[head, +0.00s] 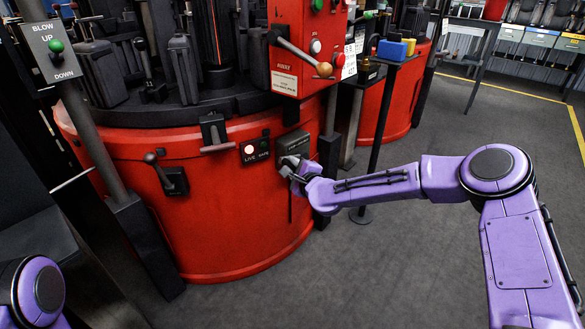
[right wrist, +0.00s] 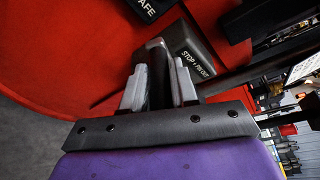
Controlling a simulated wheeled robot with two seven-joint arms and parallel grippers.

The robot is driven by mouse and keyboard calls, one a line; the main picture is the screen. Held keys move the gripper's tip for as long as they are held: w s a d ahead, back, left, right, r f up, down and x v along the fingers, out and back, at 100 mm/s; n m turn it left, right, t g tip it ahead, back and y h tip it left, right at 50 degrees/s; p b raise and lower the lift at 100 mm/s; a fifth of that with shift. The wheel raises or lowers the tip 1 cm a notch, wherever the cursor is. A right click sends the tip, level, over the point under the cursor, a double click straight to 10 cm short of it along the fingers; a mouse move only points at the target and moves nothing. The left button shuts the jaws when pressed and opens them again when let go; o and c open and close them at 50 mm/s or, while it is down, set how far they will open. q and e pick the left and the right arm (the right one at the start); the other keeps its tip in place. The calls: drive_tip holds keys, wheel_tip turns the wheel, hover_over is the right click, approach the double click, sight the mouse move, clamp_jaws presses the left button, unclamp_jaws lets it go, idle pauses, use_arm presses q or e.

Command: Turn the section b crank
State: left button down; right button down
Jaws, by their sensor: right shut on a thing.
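My right gripper (head: 292,166) is at the front of the red round machine base (head: 240,235). It is shut on a dark handle at a small grey box (head: 293,142). In the right wrist view the two grey fingers of the right gripper (right wrist: 160,88) stand either side of the dark handle (right wrist: 157,68). The grey box shows there with the label "STOP + PIN OUT" (right wrist: 195,62). No label reading section b is legible, so I cannot confirm that this handle is the crank. Only a purple part of my left arm shows at the lower left; its gripper is out of frame.
A lamp panel (head: 255,151) and a lever with a ball knob (head: 151,160) are left of the handle. A red control box (head: 305,45) with a wooden-knobbed lever (head: 324,69) is above. A thin post (head: 374,150) stands right. Grey floor (head: 420,270) is open.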

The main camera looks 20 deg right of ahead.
drive_tip(key=shift+w+d+r+m, duration=0.1)
drive_tip(key=shift+d+r+m, duration=0.15)
drive_tip(key=shift+r, duration=0.25)
drive_tip(key=shift+w+d+r+p, duration=0.15)
drive_tip(key=shift+r+p, duration=0.15)
drive_tip(key=shift+r, duration=0.15)
drive_tip(key=shift+d, duration=0.1)
drive_tip(key=c, duration=1)
unclamp_jaws()
